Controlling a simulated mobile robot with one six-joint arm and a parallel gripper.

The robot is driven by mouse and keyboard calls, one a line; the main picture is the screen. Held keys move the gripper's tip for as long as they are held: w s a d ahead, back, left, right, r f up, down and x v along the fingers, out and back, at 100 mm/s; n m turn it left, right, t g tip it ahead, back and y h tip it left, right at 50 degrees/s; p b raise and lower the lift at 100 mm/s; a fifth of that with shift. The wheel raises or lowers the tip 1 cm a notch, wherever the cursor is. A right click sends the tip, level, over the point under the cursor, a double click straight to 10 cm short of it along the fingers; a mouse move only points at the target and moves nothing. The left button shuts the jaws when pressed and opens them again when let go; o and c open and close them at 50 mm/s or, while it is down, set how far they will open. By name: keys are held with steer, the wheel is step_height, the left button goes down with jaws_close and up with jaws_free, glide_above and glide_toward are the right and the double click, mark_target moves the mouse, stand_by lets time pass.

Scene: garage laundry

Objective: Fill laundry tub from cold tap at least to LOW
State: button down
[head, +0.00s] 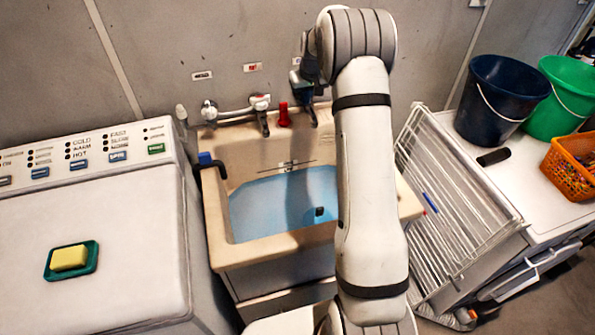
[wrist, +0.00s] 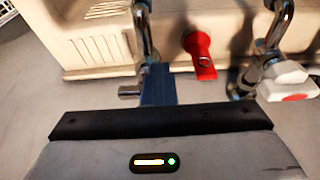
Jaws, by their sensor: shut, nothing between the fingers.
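The beige laundry tub (head: 218,222) holds blue water (head: 270,205). The water surface lies close to the lower of the dark marks (head: 287,169) on the back wall; I cannot read which mark is LOW. My gripper (head: 299,88) is shut and empty at the right-hand tap, mostly covering it. In the wrist view its fingers (wrist: 157,85) are beside a chrome tap (wrist: 146,35), whose handle is hidden; touching is unclear. The middle tap (head: 261,103) has a white handle, with a red patch in the wrist view (wrist: 288,82). No running stream is visible.
A red piece (head: 284,115) stands between the taps. A blue-handled part (head: 210,162) sits on the tub's left rim. A washer (head: 110,250) with soap dish (head: 86,265) is left. A wire rack (head: 455,205) stands right, beside buckets (head: 492,95).

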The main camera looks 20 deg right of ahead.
steer(key=shift+w+d+r+p, duration=0.15)
steer(key=shift+d+r+p, duration=0.1)
steer(key=shift+r, duration=0.3)
steer(key=shift+w+d+r+p, duration=0.15)
steer(key=shift+r+p, duration=0.1)
steer(key=shift+r, duration=0.3)
steer(key=p+v, duration=0.2)
steer(key=v, duration=0.3)
